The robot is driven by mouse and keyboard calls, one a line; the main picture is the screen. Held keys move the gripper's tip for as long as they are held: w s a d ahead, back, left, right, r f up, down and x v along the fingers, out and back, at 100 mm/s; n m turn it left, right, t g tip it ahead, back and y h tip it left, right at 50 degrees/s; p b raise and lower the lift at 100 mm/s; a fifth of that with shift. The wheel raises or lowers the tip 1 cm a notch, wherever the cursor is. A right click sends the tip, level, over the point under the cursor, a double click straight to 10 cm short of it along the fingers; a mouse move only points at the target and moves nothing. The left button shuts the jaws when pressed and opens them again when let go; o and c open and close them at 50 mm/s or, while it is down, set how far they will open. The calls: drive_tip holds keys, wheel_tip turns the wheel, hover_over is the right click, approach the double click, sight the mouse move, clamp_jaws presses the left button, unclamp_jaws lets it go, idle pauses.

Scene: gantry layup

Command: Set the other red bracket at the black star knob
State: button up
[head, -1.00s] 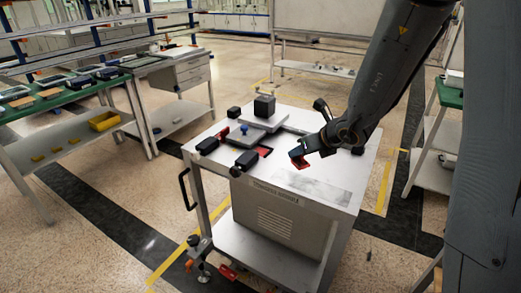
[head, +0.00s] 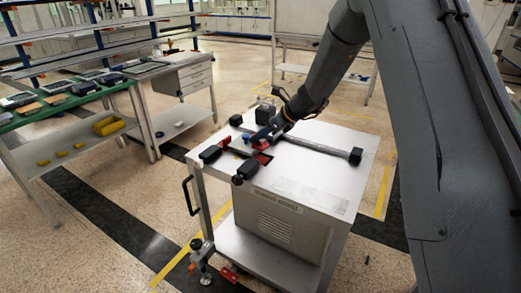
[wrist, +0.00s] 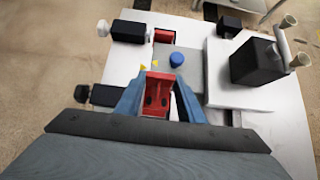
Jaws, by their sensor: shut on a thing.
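My gripper (wrist: 154,97) has blue fingers and is shut on a red bracket (wrist: 158,88), held between them. In the head view my gripper (head: 266,138) is low over the fixture on the white cart. The black star knob (wrist: 81,94) is at the left of the wrist view, on the outer end of a black block (wrist: 110,95). The held bracket is to the right of that block; I cannot tell if it touches the plate. Another red bracket (wrist: 161,34) sits beside the upper black block (wrist: 129,31), which has a white knob (wrist: 103,28).
A blue knob (wrist: 177,60) stands on the grey plate (wrist: 186,40) just beyond the held bracket. A large black block (wrist: 257,60) stands on a raised white plate (wrist: 225,92) to the right.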

sight(263, 146)
drive_tip(key=shift+f+p, duration=0.4)
drive_tip(key=shift+f, duration=2.3)
drive_tip(key=shift+f, duration=0.15)
drive_tip(key=o, duration=1.1)
